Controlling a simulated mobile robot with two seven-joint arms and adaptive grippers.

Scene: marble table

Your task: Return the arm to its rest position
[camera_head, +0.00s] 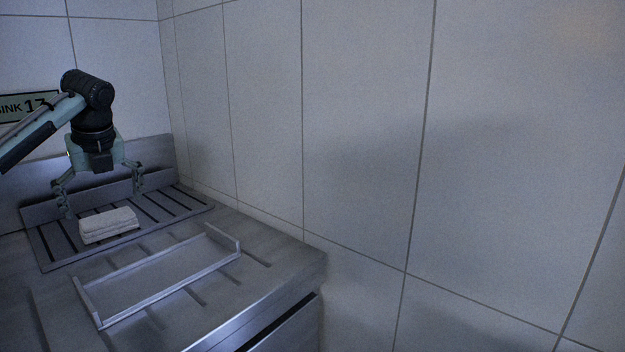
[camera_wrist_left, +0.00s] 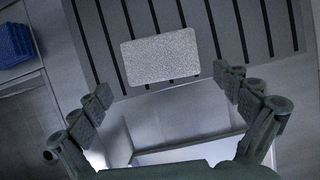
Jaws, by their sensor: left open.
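My left arm comes in from the left in the head view. Its gripper (camera_head: 103,206) points down with its fingers spread wide, above a folded white cloth (camera_head: 108,224). The fingers are apart from the cloth and nothing is between them. In the left wrist view the gripper (camera_wrist_left: 168,98) is also open, with the light, flat-topped cloth (camera_wrist_left: 160,57) beyond the fingertips. The cloth lies on a dark slatted rack (camera_head: 50,248). My right gripper is not in view.
A low metal frame (camera_head: 165,297) with raised ends stands on the grey counter (camera_head: 285,262) in front of the rack. A tiled wall (camera_head: 360,130) rises behind and to the right. A sign (camera_head: 35,105) hangs at left. A blue object (camera_wrist_left: 14,45) shows in the wrist view.

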